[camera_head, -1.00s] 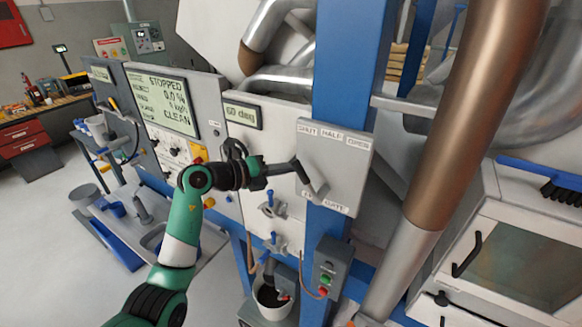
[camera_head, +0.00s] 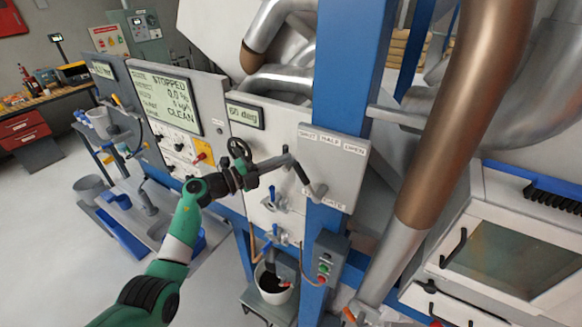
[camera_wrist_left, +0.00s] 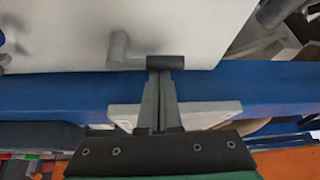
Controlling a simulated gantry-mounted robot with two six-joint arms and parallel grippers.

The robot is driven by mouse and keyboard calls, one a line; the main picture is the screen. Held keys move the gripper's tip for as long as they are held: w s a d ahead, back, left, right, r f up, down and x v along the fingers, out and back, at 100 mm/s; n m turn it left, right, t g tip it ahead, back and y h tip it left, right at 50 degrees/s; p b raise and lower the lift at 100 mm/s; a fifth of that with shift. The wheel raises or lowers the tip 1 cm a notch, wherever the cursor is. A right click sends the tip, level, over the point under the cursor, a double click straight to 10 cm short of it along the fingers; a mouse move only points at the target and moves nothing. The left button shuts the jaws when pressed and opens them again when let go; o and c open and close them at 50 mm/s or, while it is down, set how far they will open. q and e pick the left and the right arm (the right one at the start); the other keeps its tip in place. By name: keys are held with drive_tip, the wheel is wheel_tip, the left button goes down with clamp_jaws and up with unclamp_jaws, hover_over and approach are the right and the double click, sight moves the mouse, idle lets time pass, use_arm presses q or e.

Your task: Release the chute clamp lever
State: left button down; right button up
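My left gripper (camera_head: 286,158) is at the top end of a lever (camera_head: 308,181) with a dark grip, on a grey plate (camera_head: 335,158) lettered SHUT, HALF, OPEN and GATE. In the left wrist view, the gripper's fingers (camera_wrist_left: 164,85) are together, their tips against a dark cylinder (camera_wrist_left: 165,62); I see none of it clearly between them. A grey post (camera_wrist_left: 118,45) stands beside it. No label shows a chute clamp. An orange-tipped fitting (camera_head: 350,316) is near the foot of the brown and grey pipe (camera_head: 455,130), partly cut off. My right gripper is out of view.
Blue-handled valves (camera_head: 272,193) sit below the gripper, above a bucket (camera_head: 272,285). A button box (camera_head: 328,262) hangs beside a blue post (camera_head: 342,80). A control panel (camera_head: 172,105) is at left. Open floor lies at lower left.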

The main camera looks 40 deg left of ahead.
use_arm(q)
drive_tip(key=shift+s+a+f+n+t+y+b, duration=0.2)
drive_tip(key=shift+a+n+t, duration=0.3)
drive_tip(key=shift+n, duration=0.55)
drive_tip(key=shift+a+n+t+y+b, duration=0.15)
drive_tip(key=shift+a+n+t+b, duration=0.3)
drive_tip(key=shift+n, duration=0.65)
drive_tip(key=shift+s+a+f+n+t+y+b, duration=0.15)
drive_tip(key=shift+a+n+t, duration=0.2)
drive_tip(key=shift+n+t, duration=0.5)
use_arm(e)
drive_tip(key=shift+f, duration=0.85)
use_arm(q)
drive_tip(key=shift+n, duration=0.3)
drive_tip(key=shift+r, duration=0.1)
